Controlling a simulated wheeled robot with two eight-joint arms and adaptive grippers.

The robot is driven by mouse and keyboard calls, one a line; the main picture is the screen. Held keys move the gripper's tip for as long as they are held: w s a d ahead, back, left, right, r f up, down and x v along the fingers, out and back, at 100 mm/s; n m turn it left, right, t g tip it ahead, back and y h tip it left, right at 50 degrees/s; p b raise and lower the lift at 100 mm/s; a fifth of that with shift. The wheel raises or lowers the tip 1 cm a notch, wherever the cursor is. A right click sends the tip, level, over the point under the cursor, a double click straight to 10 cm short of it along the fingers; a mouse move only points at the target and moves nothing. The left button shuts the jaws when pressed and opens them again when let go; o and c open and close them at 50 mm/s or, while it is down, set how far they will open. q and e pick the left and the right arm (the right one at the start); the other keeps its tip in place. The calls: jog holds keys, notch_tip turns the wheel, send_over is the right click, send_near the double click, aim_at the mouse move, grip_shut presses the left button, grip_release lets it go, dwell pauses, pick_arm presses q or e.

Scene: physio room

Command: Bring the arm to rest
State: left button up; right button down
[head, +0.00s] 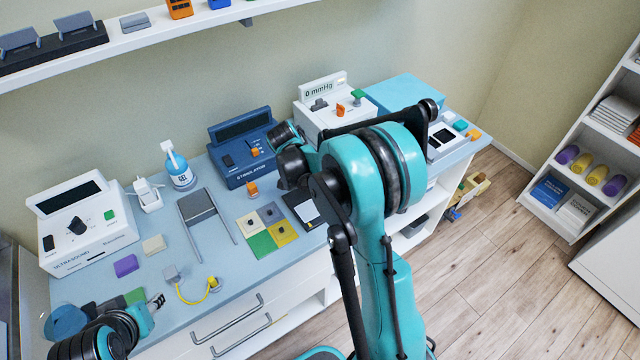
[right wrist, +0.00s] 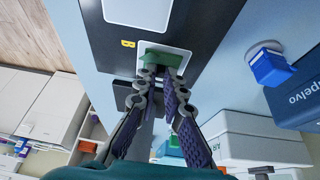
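My right arm (head: 375,190) rises bent through the middle of the head view, over the right half of the blue worktop. It hides its own gripper there. In the right wrist view my right gripper (right wrist: 161,73) has its fingertips apart, close to a green block (right wrist: 160,57) on a white square of a black panel. The fingertips overlap the block in the picture; I cannot tell whether they touch it. My left gripper (head: 155,301) is low over the worktop's front left corner, small and partly cut off. Its finger opening is unclear.
On the worktop (head: 210,265) stand the ultrasound unit (head: 85,225), gel bottle (head: 178,168), stimulator (head: 243,150) and mmHg device (head: 325,115). A grey stand (head: 197,207) and coloured squares (head: 263,243) lie nearer. A wall shelf (head: 150,35) runs above.

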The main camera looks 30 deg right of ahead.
jog(key=c, duration=1.6)
grip_release()
jog(key=shift+o, duration=0.2)
jog(key=shift+r, duration=0.15)
notch_tip(320, 180, up, 7)
jog(key=p, duration=0.4)
jog(key=shift+p, duration=0.4)
jog(key=s+a+r+n+t+y+b, duration=0.2)
jog(key=s+a+n+t, duration=0.1)
jog(key=s+a+n, duration=0.4)
jog(key=s+a+r+n+t+y+b, duration=0.1)
jog(key=s+a+r+n+t+y, duration=0.1)
jog(key=s+a+n, duration=0.5)
jog(key=s+r+n+t, duration=0.1)
jog(key=s+n+t, duration=0.1)
jog(key=s, duration=0.3)
jog(key=shift+r+n+y+b, duration=0.3)
jog(key=shift+r+n+b, duration=0.05)
jog(key=shift+n, duration=0.35)
